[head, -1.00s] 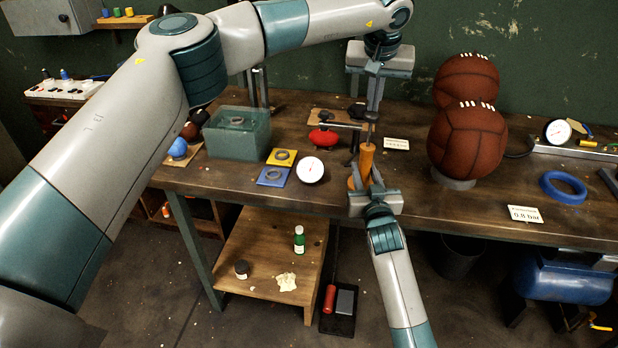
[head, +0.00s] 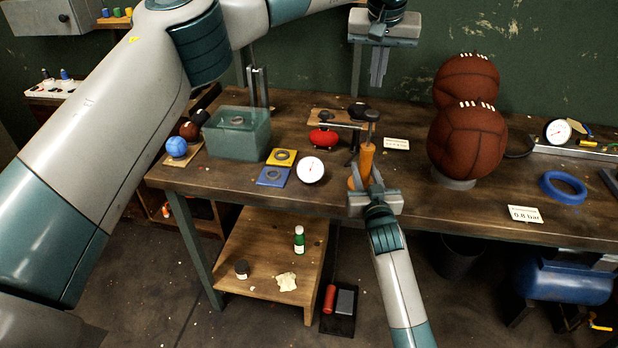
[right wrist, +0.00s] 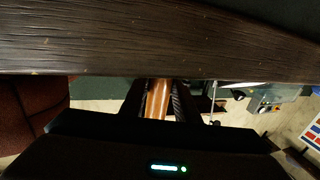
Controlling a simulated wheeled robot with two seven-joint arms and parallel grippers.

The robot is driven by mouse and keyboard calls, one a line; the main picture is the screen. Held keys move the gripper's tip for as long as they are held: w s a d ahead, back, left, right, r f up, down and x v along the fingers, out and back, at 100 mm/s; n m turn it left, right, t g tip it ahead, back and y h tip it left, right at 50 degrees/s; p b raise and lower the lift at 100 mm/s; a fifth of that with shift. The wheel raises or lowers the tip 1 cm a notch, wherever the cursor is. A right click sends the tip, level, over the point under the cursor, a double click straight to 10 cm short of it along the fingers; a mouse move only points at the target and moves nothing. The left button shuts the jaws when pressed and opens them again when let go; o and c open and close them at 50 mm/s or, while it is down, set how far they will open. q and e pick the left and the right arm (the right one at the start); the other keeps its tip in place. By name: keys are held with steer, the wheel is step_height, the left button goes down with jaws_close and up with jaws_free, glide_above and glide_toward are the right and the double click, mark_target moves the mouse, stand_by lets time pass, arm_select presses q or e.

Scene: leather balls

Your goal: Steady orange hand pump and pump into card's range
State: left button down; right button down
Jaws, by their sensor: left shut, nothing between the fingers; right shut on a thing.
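The orange hand pump (head: 366,163) stands upright near the front edge of the workbench, with a dark knob handle at its top. My right gripper (head: 372,186) is shut on the pump's body from the front. The right wrist view shows the orange barrel (right wrist: 158,99) between its two fingers. My left gripper (head: 379,68) is shut and empty, raised above the pump and clear of its handle. A round white gauge (head: 310,170) lies left of the pump. A card reading 0.8 bar (head: 524,214) lies at the right front. Another card (head: 396,144) lies behind the pump; its print is too small to read.
A large brown leather ball (head: 466,145) sits on a ring right of the pump, another (head: 466,80) behind it. A teal tank (head: 238,134), coloured pads (head: 272,176) and a red item (head: 322,138) are left. A blue ring (head: 563,187) lies right.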

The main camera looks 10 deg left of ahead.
arm_select(q)
steer(key=shift+r, duration=0.45)
arm_select(e)
steer(key=c, duration=1.3)
jaws_free()
steer(key=shift+s, duration=0.15)
steer(key=v, duration=1.1)
steer(key=shift+s+d, duration=0.15)
steer(key=shift+s, duration=0.2)
arm_select(q)
steer(key=shift+f, duration=0.1)
